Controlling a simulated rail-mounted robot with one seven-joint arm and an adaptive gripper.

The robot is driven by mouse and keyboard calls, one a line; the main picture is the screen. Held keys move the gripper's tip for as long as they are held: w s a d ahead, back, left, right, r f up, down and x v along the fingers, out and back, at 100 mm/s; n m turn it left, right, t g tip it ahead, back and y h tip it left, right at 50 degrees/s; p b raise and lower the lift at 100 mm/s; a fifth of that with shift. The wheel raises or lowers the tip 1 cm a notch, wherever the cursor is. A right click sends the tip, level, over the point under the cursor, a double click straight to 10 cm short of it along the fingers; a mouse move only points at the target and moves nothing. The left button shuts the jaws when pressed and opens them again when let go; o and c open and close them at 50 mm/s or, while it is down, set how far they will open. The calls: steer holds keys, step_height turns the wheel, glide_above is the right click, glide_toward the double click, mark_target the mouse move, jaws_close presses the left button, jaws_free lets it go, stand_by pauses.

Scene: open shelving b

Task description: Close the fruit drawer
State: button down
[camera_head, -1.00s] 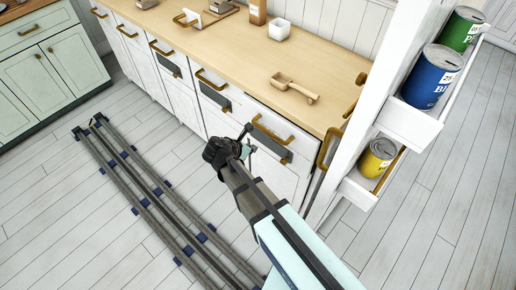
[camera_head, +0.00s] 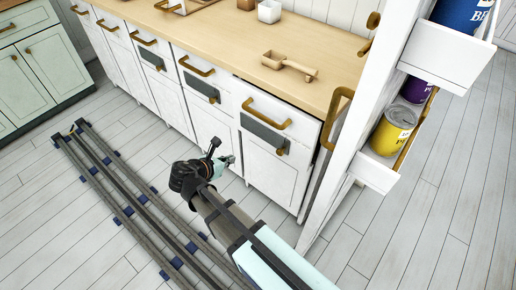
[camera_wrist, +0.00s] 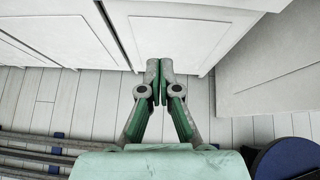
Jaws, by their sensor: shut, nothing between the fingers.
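No drawer label naming fruit is readable. A tall white pull-out drawer (camera_head: 371,92) at the right of the head view stands out past the counter fronts. It has an upright brass handle (camera_head: 331,122), and its side trays hold a blue can (camera_head: 463,12), a purple can (camera_head: 415,89) and a yellow can (camera_head: 393,133). My gripper (camera_head: 231,161) is shut and empty, left of this drawer and apart from it, in front of the lower cabinet doors. In the wrist view my gripper's fingertips (camera_wrist: 160,66) meet, pointing toward the white doors. A white panel (camera_wrist: 268,62) stands at the right there.
A wooden counter (camera_head: 225,45) runs above a row of white cabinets with brass-handled drawers. A wooden scoop (camera_head: 288,66) and a white cup (camera_head: 269,11) stand on it. Green cabinets (camera_head: 42,67) are at the left. The plank floor right of the tall drawer is clear.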

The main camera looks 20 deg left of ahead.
step_height(320, 180, down, 4)
steer(key=t+b, duration=0.2)
steer(key=b, duration=0.3)
steer(key=m+t+h+b, duration=0.1)
steer(key=t+h+b, duration=0.1)
steer(key=t+b, duration=0.25)
glide_toward(263, 130)
steer(key=b+x, duration=0.1)
steer(key=x, duration=0.6)
steer(key=shift+w+f, duration=0.1)
steer(key=shift+f, duration=0.05)
